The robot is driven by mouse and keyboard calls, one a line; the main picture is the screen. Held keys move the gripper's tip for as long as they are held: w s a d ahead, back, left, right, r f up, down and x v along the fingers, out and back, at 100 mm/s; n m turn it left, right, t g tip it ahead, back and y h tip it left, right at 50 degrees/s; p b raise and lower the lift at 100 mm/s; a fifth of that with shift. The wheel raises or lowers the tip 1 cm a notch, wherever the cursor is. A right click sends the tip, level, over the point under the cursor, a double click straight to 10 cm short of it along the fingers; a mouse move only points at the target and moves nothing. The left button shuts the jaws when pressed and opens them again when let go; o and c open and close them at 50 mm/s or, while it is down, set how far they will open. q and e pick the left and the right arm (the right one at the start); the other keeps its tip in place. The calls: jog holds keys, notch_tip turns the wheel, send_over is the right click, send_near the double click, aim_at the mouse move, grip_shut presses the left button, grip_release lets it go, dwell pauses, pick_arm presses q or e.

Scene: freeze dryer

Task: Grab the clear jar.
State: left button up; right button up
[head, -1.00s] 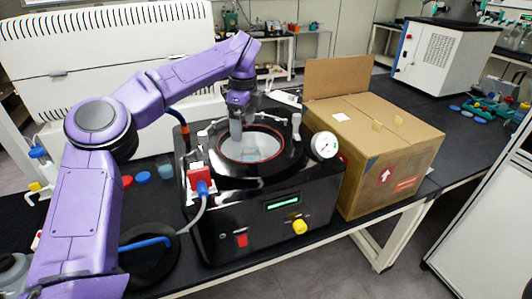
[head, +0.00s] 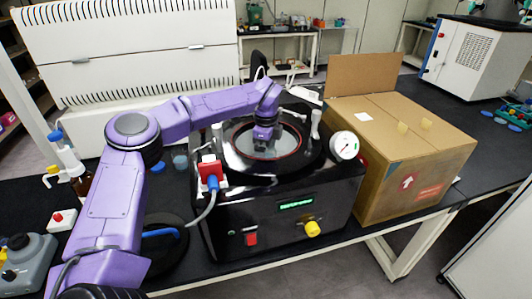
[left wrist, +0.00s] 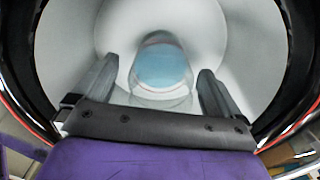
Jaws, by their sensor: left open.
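The clear jar (left wrist: 162,68) with a bluish top stands inside the round white chamber of the freeze dryer, seen in the left wrist view. My left gripper (left wrist: 158,85) is open, its dark fingers one on each side of the jar in the picture; I cannot tell whether they touch it. In the head view my left gripper (head: 264,135) reaches down into the chamber opening of the black freeze dryer (head: 270,222), and the jar is hidden there. My right gripper is not in view.
A cardboard box (head: 410,150) stands right of the freeze dryer. A pressure gauge (head: 344,145) and a red valve block (head: 210,172) sit by the chamber rim (left wrist: 290,95). A large white slatted unit (head: 130,50) stands behind my arm.

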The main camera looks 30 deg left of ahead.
pick_arm(q)
jog(key=shift+w+f, duration=0.1)
jog(key=shift+f, duration=0.3)
jog(key=shift+r, duration=0.1)
jog(key=c, duration=1.3)
